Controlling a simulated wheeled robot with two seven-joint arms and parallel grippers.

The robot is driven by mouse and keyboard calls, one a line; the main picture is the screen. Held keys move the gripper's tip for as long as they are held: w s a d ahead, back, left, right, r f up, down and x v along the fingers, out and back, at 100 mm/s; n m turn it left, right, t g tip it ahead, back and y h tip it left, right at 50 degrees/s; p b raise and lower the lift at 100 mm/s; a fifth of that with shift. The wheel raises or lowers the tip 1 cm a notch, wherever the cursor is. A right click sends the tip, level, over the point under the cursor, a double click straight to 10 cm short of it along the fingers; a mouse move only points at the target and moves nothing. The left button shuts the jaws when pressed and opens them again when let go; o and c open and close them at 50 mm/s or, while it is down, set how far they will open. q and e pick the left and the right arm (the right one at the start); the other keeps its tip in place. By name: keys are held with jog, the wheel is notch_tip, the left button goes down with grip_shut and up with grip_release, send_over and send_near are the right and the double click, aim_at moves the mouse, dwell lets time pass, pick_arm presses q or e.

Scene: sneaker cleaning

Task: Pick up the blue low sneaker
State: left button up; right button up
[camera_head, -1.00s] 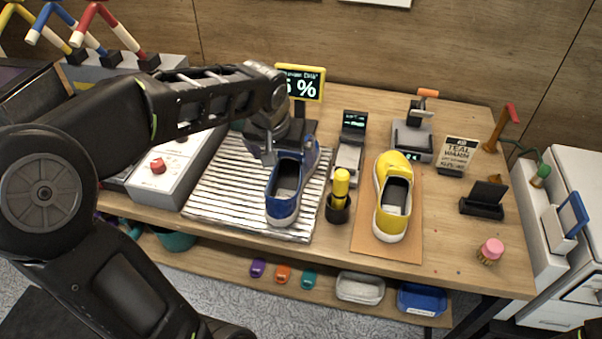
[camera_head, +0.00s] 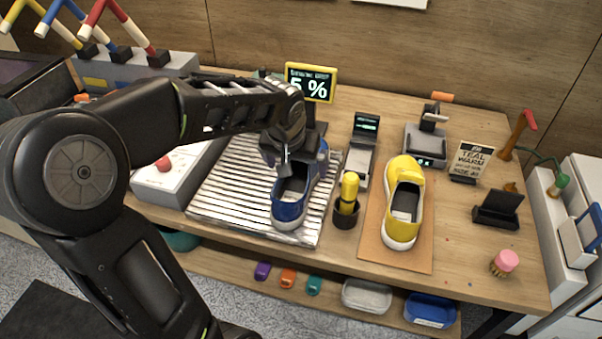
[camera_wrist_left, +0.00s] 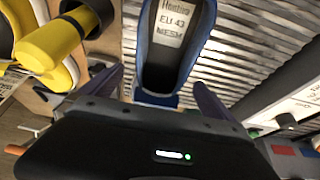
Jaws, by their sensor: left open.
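The blue low sneaker (camera_head: 291,207) sits upright on the ribbed metal tray, its toe end toward the front edge. In the left wrist view the sneaker (camera_wrist_left: 174,55) shows its insole label reading "EU 43 MESH", and its near end lies between the two fingers. My left gripper (camera_head: 284,166) is over the far end of the sneaker, with its fingers apart; in the left wrist view the gripper (camera_wrist_left: 158,88) is open around that end. Whether a finger touches the shoe cannot be told. My right gripper is not seen.
The ribbed tray (camera_head: 222,196) lies beside a grey box with a red button (camera_head: 162,163). Right of the blue sneaker stand a yellow-handled tool in a black cup (camera_head: 346,215) and a yellow sneaker (camera_head: 403,232) on a brown mat. A display sign (camera_head: 311,83) stands behind.

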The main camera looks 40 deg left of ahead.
aim_at(301, 176)
pick_arm(q)
jog(key=x, duration=0.5)
jog(key=shift+w+f+p, duration=0.1)
jog(key=shift+p, duration=0.3)
jog(key=shift+c, duration=0.4)
jog(key=c, duration=1.6)
jog(key=shift+r, duration=0.2)
notch_tip(301, 176, up, 10)
jog(key=shift+f, duration=0.1)
